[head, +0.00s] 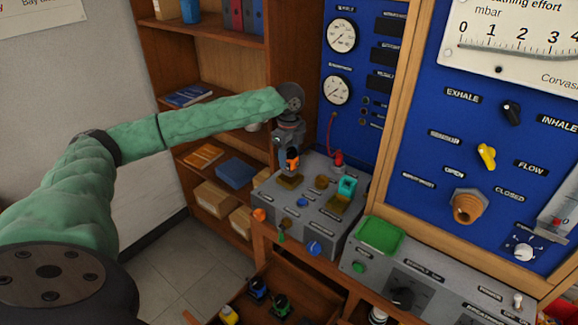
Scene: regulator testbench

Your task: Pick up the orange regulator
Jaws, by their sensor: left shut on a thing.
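The orange regulator (292,161) is at the end of my left gripper (291,153), above the back left of the grey testbench console. My left gripper is shut on it, and its fingers partly hide it. The regulator is close above a brass-coloured mount (290,181); I cannot tell whether they touch. My right gripper is not in view.
A teal part (346,188) stands on the console (305,225) to the right. A blue gauge panel (350,60) rises behind. A wooden shelf (215,50) stands at the back left. An open drawer (262,280) with small items is below.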

